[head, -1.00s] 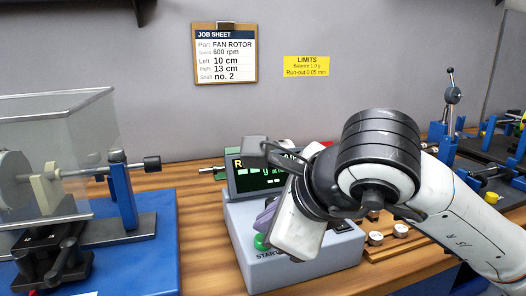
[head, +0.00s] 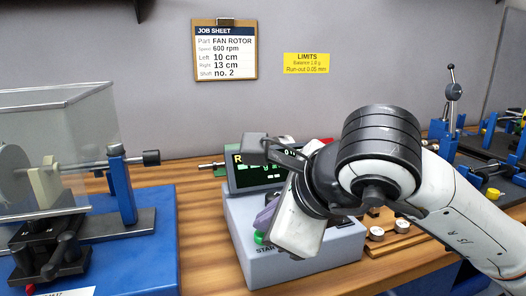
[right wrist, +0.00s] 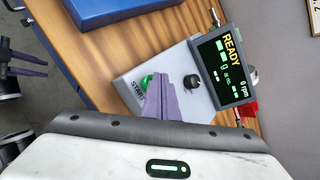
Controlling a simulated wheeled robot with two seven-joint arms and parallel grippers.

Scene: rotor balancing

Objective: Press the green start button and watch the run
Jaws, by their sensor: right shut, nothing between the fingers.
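The green start button (head: 259,238) sits on the front of a grey control box (head: 287,268), above the START label. It also shows in the right wrist view (right wrist: 147,81). My right gripper (head: 262,222) is shut and empty, its purple fingers pointing down at the button. In the right wrist view the fingertips (right wrist: 165,79) overlap the button's right side; I cannot tell whether they touch it. The display (right wrist: 226,65) reads READY and 0 rpm. Purple finger-like parts (right wrist: 24,60), probably my left gripper, show at the left edge of that view.
A black knob (right wrist: 192,81) is beside the button. The balancing machine with a clear guard (head: 75,125) and blue base (head: 140,250) stands at left. Metal weights (head: 376,233) lie on a wooden holder at right. A job sheet (head: 224,55) hangs on the wall.

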